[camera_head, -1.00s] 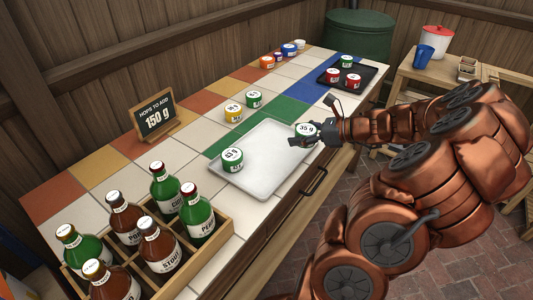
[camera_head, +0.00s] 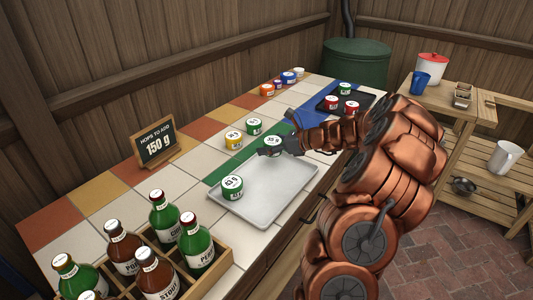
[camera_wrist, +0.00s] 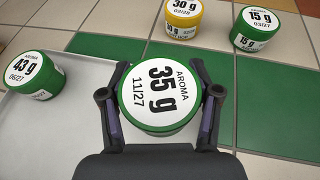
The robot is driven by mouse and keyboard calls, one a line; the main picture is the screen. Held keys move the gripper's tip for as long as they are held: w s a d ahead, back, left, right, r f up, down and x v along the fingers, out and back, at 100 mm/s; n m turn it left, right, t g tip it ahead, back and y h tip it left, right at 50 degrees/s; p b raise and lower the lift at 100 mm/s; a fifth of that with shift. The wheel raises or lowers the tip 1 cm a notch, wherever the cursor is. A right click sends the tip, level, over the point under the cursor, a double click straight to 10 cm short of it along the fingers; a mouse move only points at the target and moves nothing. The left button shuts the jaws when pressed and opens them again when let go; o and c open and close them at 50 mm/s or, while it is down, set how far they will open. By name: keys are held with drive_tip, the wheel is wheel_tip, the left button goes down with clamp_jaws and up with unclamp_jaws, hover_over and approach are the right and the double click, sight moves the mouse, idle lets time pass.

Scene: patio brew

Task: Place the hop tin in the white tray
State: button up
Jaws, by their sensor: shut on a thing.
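My gripper (camera_head: 270,152) is shut on a green hop tin (camera_wrist: 160,97) with a white lid reading "35 g AROMA 11/27". In the wrist view the tin sits between the two fingers, over the far edge of the white tray and green tiles. In the head view this tin (camera_head: 273,141) is at the tray's far side. I cannot tell whether it touches anything below. The white tray (camera_head: 270,189) lies on the tiled counter. A green 43 g tin (camera_head: 232,187) stands at the tray's left end; it also shows in the wrist view (camera_wrist: 36,76).
A yellow 30 g tin (camera_head: 234,140) and a green 15 g tin (camera_head: 254,127) stand beyond the tray. A sign reading 150 g (camera_head: 157,144) stands behind. A bottle crate (camera_head: 222,240) is at near left. A dark tray (camera_head: 326,104) with several tins is at far right.

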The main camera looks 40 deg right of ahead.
sight(267, 159)
drive_tip(key=shift+w+a+f, duration=0.1)
drive_tip(key=shift+w+f, duration=0.05)
drive_tip(key=shift+w, duration=0.3)
drive_tip(key=shift+f, duration=1.65)
drive_tip(key=shift+f, duration=0.1)
drive_tip(key=o, duration=1.1)
drive_tip(key=shift+o, duration=0.2)
drive_tip(key=shift+s+r, duration=0.15)
drive_tip(key=shift+r, duration=0.05)
drive_tip(key=v, duration=1.1)
drive_tip(key=shift+s+d, duration=0.2)
drive_tip(key=shift+d, duration=0.1)
